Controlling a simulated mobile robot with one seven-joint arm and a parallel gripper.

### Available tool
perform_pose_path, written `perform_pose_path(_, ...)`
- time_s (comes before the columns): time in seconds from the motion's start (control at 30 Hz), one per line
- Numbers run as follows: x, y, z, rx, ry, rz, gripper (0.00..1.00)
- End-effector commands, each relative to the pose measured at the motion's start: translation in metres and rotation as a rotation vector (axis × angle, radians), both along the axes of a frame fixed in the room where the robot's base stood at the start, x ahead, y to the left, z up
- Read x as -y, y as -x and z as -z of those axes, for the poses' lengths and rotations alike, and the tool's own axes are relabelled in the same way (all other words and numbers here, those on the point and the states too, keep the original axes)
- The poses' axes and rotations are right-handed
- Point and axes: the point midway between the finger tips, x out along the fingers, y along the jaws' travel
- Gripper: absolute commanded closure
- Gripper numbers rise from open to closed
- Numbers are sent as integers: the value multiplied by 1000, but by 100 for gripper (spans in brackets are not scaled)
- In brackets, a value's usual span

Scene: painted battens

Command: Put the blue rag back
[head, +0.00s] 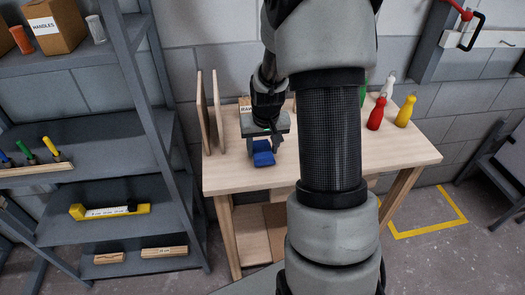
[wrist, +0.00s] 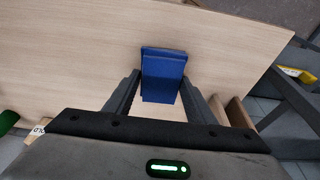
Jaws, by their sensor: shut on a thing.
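The blue rag (head: 263,158) is a folded blue block over the left part of the wooden table (head: 225,178). My gripper (head: 263,145) reaches down from above and is shut on it. In the wrist view the rag (wrist: 163,75) sits between my two fingers (wrist: 160,92) and sticks out past their tips. The bare tabletop lies behind it. I cannot tell whether the rag touches the table or is slightly above it.
Upright wooden boards (head: 210,112) stand left of my gripper. A small box with a partly hidden label (head: 245,104) is behind it. Red (head: 376,113), white (head: 388,86) and yellow (head: 405,111) bottles stand at the right. A grey shelf (head: 110,140) is further left.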

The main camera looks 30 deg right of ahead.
Motion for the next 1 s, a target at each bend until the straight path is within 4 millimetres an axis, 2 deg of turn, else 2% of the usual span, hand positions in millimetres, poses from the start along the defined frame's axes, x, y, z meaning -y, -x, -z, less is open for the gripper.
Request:
perform_pose_path(0.07, 0, 1, 11, -2, -1, 0, 71)
perform_pose_path(0.43, 0, 0, 16, 0, 0, -1, 71)
perform_pose_path(0.47, 0, 0, 16, 0, 0, -1, 48)
perform_pose_path(0.57, 0, 0, 14, 0, 0, -1, 31)
perform_pose_path(0.83, 0, 0, 14, 0, 0, -1, 31)
perform_pose_path(1.0, 0, 2, 2, 1, 1, -1, 31)
